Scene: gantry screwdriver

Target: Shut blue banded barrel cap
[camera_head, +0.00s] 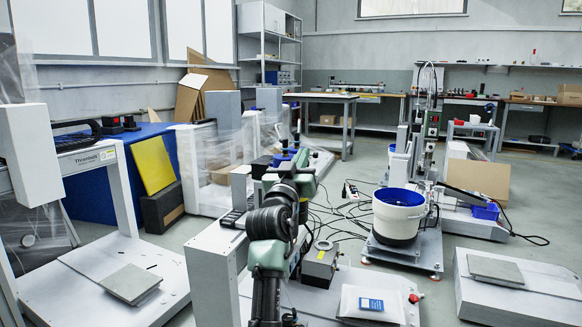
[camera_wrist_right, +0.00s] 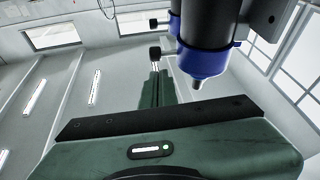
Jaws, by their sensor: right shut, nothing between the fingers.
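A dark barrel (camera_wrist_right: 205,40) with a blue band (camera_wrist_right: 203,62) and a small metal tip at its lower end fills the upper right of the right wrist view. Its cap cannot be made out. My right gripper (camera_wrist_right: 155,54) is shut and empty, to the left of the barrel in that view, with a gap showing between them. In the head view my right arm rises from the bottom centre, and small blue-banded dark parts (camera_head: 285,146) show just beyond its end. The fingertips are hidden there. My left gripper is in neither view.
A white bucket (camera_head: 398,222) with a blue inside stands on a metal base right of my arm. Cables lie on the floor nearby.

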